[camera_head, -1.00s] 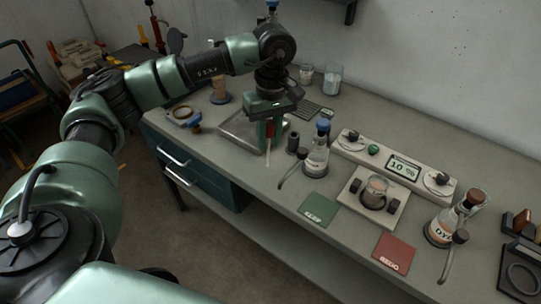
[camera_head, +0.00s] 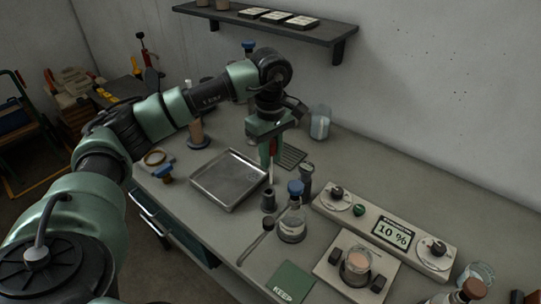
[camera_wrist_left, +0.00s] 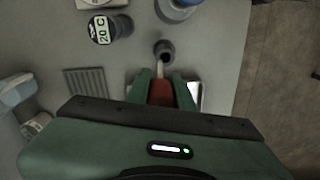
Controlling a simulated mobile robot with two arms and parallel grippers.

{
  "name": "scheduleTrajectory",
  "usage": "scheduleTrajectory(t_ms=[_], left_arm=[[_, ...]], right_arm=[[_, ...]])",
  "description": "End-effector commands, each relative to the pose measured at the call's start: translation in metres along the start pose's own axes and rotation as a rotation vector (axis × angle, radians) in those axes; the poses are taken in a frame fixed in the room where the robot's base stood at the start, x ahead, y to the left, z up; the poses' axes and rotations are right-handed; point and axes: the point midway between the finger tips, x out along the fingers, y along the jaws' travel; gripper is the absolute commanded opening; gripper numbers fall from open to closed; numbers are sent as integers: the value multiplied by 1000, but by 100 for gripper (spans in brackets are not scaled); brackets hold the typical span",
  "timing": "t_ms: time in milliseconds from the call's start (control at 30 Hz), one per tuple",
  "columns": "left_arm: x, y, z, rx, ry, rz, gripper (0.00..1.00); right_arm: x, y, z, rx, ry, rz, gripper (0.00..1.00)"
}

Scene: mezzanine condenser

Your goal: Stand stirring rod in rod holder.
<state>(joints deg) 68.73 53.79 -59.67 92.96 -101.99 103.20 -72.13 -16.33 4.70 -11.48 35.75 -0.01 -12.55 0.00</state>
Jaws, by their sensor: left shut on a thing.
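My left gripper (camera_head: 270,150) is shut on the stirring rod, gripping its red handle (camera_wrist_left: 161,93). The pale rod (camera_head: 271,174) hangs nearly upright below the fingers. The rod holder (camera_head: 268,201) is a small dark upright cylinder on the bench, just below the rod in the head view. In the left wrist view, the rod holder (camera_wrist_left: 164,47) shows a round dark opening, and the rod's lower end shows close to its near rim. I cannot tell whether the tip is over the opening or beside it. My right gripper is not in view.
A metal tray (camera_head: 228,181) lies left of the holder. A blue-stoppered flask (camera_head: 292,226) and a dark cylinder (camera_head: 307,174) stand close to its right. A control panel (camera_head: 387,231) is further right.

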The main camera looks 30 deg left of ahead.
Motion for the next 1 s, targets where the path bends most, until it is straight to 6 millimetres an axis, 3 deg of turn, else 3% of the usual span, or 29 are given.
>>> scheduleTrajectory(t_ms=[167, 400, 733, 1000], left_arm=[[8, 0, 0, 0, 0, 0, 0], [30, -1, 0, 0, 0, -2, 0], [64, -1, 0, 0, 0, -1, 0], [87, 0, 0, 0, 0, -1, 0]], right_arm=[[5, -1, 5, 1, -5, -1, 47], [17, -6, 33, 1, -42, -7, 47], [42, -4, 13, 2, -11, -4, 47], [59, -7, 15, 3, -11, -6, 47]])
